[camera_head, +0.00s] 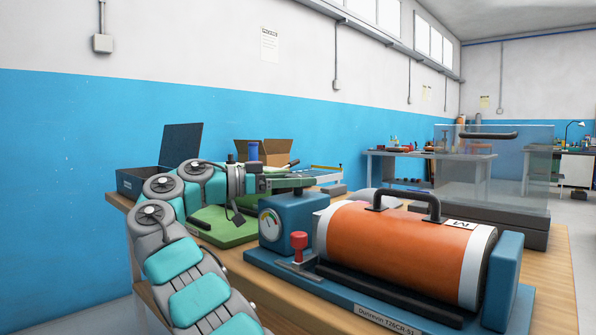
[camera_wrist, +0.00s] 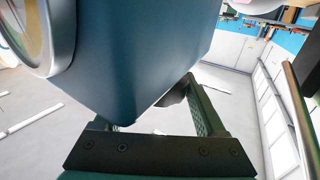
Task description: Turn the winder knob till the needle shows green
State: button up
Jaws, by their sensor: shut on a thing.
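The winder is a blue base with an orange cylinder (camera_head: 400,245) lying between blue end blocks. Its blue gauge box (camera_head: 292,212) carries a round dial (camera_head: 270,225) with coloured sectors. The needle is too small to read surely. My gripper (camera_head: 298,184) is level at the top of the box, reaching in from the left, shut on the winder knob, which it mostly hides. In the wrist view a dark bit of the knob (camera_wrist: 174,95) shows between the fingers (camera_wrist: 165,103). The gauge box fills the upper middle there, with the dial's rim (camera_wrist: 45,40) cut off at the left.
A red-topped lever (camera_head: 298,243) stands in front of the gauge box. A black handle (camera_head: 410,203) arches over the cylinder. A green board, an open cardboard box (camera_head: 265,152) and a dark open case (camera_head: 150,180) lie behind my arm. A clear-walled case (camera_head: 495,170) stands behind right.

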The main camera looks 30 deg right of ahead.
aim_at(299, 176)
jog(key=o, duration=1.3)
jog(key=shift+r, duration=0.1)
jog(key=shift+s+r+p, duration=0.15)
jog(key=shift+r+p, duration=0.3)
jog(key=shift+r, duration=0.35)
jog(key=shift+s+r+p, duration=0.15)
jog(key=shift+r+p, duration=0.25)
jog(key=shift+r, duration=0.4)
jog(key=s+b, duration=0.1)
jog(key=s, duration=0.1)
jog(key=s+a+b, duration=0.1)
jog(key=shift+s+a+r+b, duration=0.1)
jog(key=shift+s+r+b, duration=0.05)
jog(key=shift+s+b, duration=0.25)
jog(key=shift+s+a+r+b, duration=0.2)
jog(key=shift+s+a+b, duration=0.35)
jog(key=shift+s, duration=1.3)
jog(key=shift+s+a+r+b, duration=0.25)
jog(key=shift+s+a+b, duration=0.35)
jog(key=shift+s, duration=1.2)
jog(key=shift+s+a+r+b, duration=0.2)
jog(key=shift+s+a+b, duration=0.35)
jog(key=shift+s, duration=1.3)
